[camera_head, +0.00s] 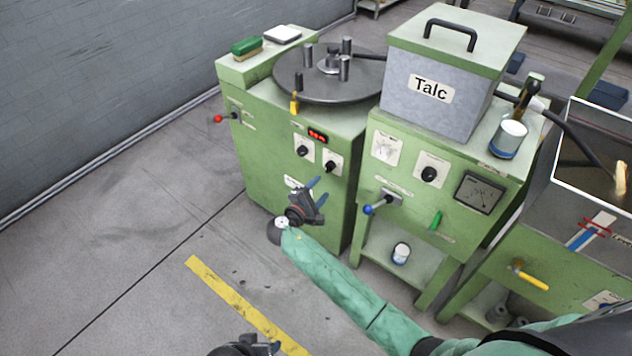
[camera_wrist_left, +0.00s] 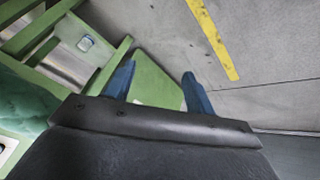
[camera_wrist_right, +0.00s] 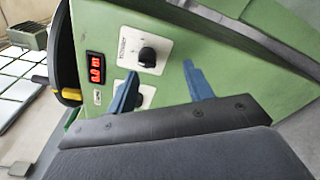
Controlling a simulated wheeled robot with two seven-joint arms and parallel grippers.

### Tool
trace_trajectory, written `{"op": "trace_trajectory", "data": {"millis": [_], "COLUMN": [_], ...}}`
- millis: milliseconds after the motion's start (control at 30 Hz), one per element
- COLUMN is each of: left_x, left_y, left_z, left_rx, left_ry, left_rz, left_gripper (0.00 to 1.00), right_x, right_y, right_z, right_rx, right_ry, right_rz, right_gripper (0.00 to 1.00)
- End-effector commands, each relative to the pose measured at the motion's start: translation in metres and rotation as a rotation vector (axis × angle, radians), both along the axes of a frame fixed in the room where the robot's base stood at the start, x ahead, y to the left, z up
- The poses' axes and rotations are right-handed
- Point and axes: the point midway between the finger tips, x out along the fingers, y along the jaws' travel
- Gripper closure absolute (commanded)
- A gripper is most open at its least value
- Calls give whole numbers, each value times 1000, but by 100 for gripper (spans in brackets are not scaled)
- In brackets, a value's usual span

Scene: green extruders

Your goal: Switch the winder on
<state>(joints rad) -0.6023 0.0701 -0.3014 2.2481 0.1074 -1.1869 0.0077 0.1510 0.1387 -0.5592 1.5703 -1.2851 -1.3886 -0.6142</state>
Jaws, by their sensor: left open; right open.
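The winder is the green cabinet (camera_head: 270,130) with a dark round turntable (camera_head: 320,92) on top. Its front has a red-lit display (camera_head: 318,135) and two black rotary knobs on white plates, an upper-left knob (camera_head: 302,151) and a lower-right knob (camera_head: 329,166). My right gripper (camera_head: 318,190) is open and empty in front of the panel, below the knobs. In the right wrist view one knob (camera_wrist_right: 147,56) shows beyond the open fingers, and the other (camera_wrist_right: 138,98) is partly hidden by a finger. My left gripper (camera_wrist_left: 158,70) is open and empty, low at the bottom edge of the head view.
A Talc box (camera_head: 435,105) stands on the green machine to the right, which has a blue-tipped lever (camera_head: 380,203) and a gauge (camera_head: 479,193). A red-knobbed lever (camera_head: 222,118) sticks out from the winder's left. The floor at left is clear, with a yellow stripe (camera_head: 240,300).

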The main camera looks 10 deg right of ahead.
Motion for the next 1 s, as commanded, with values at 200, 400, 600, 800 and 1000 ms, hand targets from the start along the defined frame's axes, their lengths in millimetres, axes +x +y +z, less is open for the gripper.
{"op": "trace_trajectory", "data": {"millis": [200, 400, 600, 800, 1000], "left_x": [1, -1, -4, -7, -8], "left_y": [-4, -2, 0, 1, 2], "left_z": [1, 15, 33, 45, 47], "left_rx": [-11, -8, -3, -1, 1], "left_ry": [-12, -1, 15, 25, 30], "left_rz": [-1, -7, -13, -16, -18], "left_gripper": [45, 45, 45, 45, 45], "right_x": [19, 33, 53, 66, 69], "right_y": [1, -16, -37, -50, -54], "right_z": [12, 14, 13, 12, 11], "right_rx": [-92, -93, -92, -89, -88], "right_ry": [-18, -19, -17, -17, -17], "right_rz": [12, 12, 12, 13, 12], "right_gripper": [48, 48, 48, 48, 48]}}
